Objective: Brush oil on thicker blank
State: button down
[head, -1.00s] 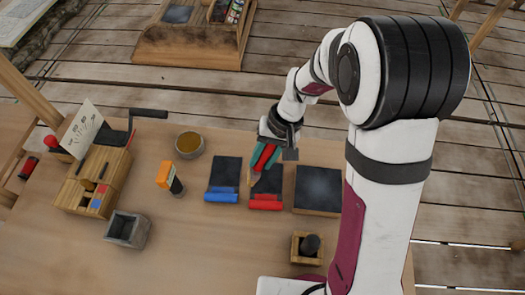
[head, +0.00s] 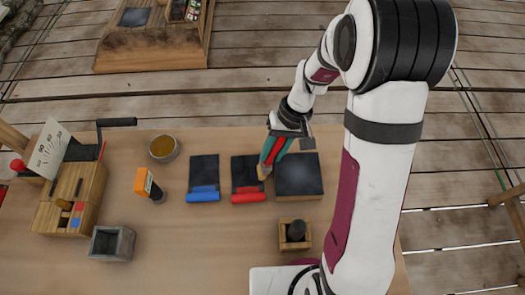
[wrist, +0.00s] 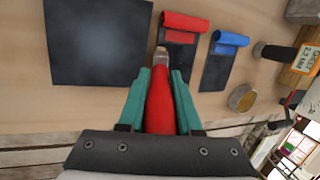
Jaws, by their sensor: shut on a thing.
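My gripper (head: 270,158) is shut on a red-handled brush (wrist: 160,105), held tip down with its pale ferrule showing between the teal fingers. The brush tip is near the gap between a dark sheet with a red rolled end (head: 246,175) and a large dark square plate (head: 300,176). I cannot tell whether it touches anything. A similar dark sheet with a blue rolled end (head: 204,172) lies to the left. A bowl of amber oil (head: 163,147) stands farther left; it also shows in the wrist view (wrist: 242,98). Which blank is thicker cannot be told.
A wooden gauge with a dial and crank (head: 80,190) stands at the left. The front middle of the table is clear.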

jog(key=shift+w+a, duration=0.1)
jog(key=shift+w, duration=0.4)
jog(key=shift+a+r, duration=0.1)
jog(key=shift+a, duration=0.25)
jog(key=shift+w+a, duration=0.9)
jog(key=shift+a, duration=2.85)
notch_tip(320, 180, up, 8)
